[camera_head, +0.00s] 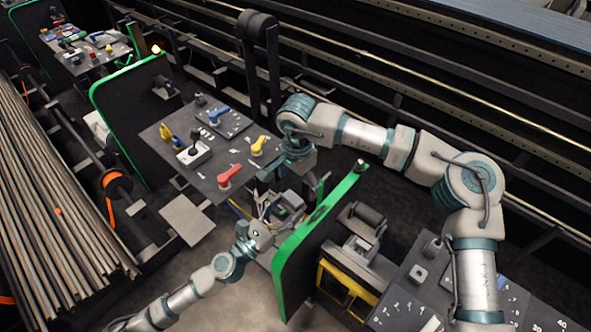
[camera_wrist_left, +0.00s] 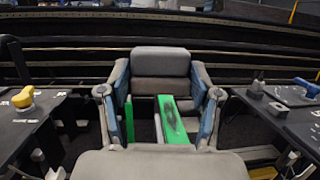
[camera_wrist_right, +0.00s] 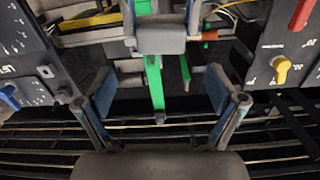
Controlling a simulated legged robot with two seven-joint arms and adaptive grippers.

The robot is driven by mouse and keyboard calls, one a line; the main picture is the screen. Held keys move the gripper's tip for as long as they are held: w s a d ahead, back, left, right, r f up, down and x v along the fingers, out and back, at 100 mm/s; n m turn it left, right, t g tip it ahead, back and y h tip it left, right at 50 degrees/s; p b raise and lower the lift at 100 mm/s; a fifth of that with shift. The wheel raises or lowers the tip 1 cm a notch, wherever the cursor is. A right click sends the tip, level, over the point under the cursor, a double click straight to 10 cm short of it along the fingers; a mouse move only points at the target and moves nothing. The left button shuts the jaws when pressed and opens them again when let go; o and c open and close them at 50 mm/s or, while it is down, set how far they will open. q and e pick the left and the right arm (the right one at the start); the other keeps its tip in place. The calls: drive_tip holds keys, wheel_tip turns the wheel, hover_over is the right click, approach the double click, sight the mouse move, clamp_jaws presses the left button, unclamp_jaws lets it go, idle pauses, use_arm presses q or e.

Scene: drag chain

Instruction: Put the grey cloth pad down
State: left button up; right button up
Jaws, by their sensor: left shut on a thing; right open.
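The grey cloth pad (camera_wrist_left: 160,62) is held between the blue-lined fingers of my left gripper (camera_wrist_left: 160,72) in the left wrist view. In the head view the pad (camera_head: 291,201) is a small grey block beside the upright green-edged panel (camera_head: 279,262), with my left gripper (camera_head: 278,211) at it. In the right wrist view the pad (camera_wrist_right: 162,45) is ahead of my right gripper (camera_wrist_right: 158,88), whose fingers are apart and empty. I cannot tell whether the pad touches anything below.
A dark control table (camera_head: 207,166) with red, yellow and blue levers lies at the left. Another control console (camera_head: 405,300) stands at the lower right. A bare grey plate (camera_head: 187,219) lies left of the grippers. Long rods (camera_head: 55,200) fill the left side; rails run behind.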

sight(296, 195)
use_arm(q)
drive_tip(key=shift+a, duration=0.3)
use_arm(e)
drive_tip(key=f, duration=0.5)
drive_tip(key=shift+s+a+f, duration=0.1)
drive_tip(key=shift+a+f, duration=0.15)
drive_tip(key=shift+f, duration=0.05)
use_arm(q)
drive_tip(key=shift+a, duration=0.2)
use_arm(e)
drive_tip(key=shift+a+f, duration=0.25)
drive_tip(key=shift+f, duration=0.25)
drive_tip(key=shift+d, duration=0.1)
use_arm(q)
drive_tip(key=shift+d, duration=0.15)
use_arm(e)
drive_tip(key=shift+d, duration=0.1)
